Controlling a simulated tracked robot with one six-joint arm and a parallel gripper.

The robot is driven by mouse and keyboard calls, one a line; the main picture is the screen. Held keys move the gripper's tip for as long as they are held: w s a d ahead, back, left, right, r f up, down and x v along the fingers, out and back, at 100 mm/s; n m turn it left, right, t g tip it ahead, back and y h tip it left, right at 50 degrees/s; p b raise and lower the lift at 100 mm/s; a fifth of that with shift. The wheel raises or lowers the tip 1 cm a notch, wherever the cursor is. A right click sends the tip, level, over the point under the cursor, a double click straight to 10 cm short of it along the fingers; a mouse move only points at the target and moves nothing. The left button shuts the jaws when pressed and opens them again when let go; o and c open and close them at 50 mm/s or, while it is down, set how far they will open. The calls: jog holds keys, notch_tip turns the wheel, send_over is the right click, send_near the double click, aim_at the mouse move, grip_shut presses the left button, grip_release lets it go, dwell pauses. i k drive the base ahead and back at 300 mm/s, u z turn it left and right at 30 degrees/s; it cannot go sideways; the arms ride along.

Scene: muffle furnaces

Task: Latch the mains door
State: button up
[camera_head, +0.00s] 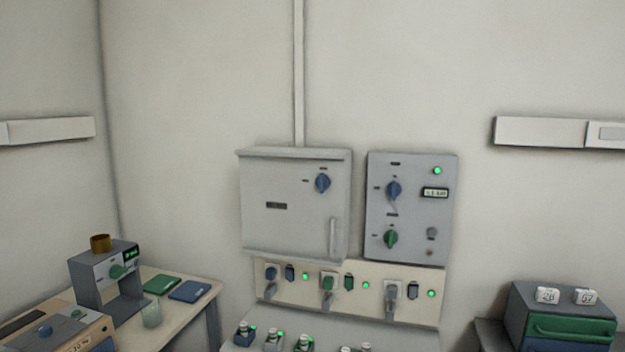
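The mains cabinet is a grey box on the wall, left of the picture's middle. Its door (270,220) looks closed, flush with the box. A blue rotary knob (322,183) sits at the door's upper right, with small dark labels beside and above it. A light vertical handle (334,240) is at the door's lower right. A dark label plate is near the door's middle. I cannot tell from the knob whether the door is latched. My gripper is not in view.
Right of the cabinet is a grey control panel (408,225) with blue and green knobs and a lit green lamp. Below is a socket strip (345,310) with plugs and green lamps. A bench (205,285) with devices stands left; a grey-green box (562,312) stands right.

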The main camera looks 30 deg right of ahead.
aim_at(322, 181)
jog(key=u, duration=0.25)
jog(key=i, duration=1.35)
jog(key=z, duration=0.3)
